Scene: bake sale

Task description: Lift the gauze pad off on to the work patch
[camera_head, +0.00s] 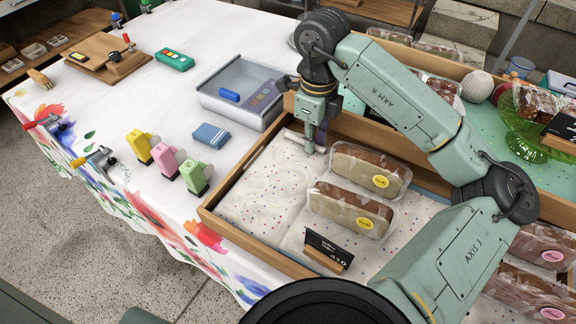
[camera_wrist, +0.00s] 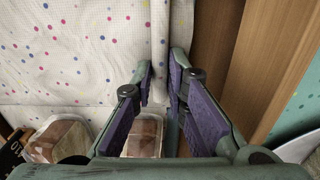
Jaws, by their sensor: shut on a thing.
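My gripper (camera_head: 314,148) points down into the left part of the wooden crate, by its back wall. In the wrist view, my gripper (camera_wrist: 165,85) has its purple-padded fingers close together, shut on a thin white piece. I take this white piece (camera_wrist: 159,45) to be the gauze pad; it runs up as a narrow strip along the edge of the dotted liner (camera_wrist: 75,50). The fingers hide part of it, and I cannot tell if it is clear of the liner. No marked work patch can be told for sure; a bare stretch of liner (camera_head: 262,195) lies left of the loaves.
Two wrapped loaves (camera_head: 368,170) (camera_head: 350,208) stand right of and in front of my gripper, near a price card (camera_head: 328,248). The wooden wall (camera_wrist: 225,65) is close beside the fingers. A grey tray (camera_head: 222,88) and blue pad (camera_head: 211,136) lie outside the crate.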

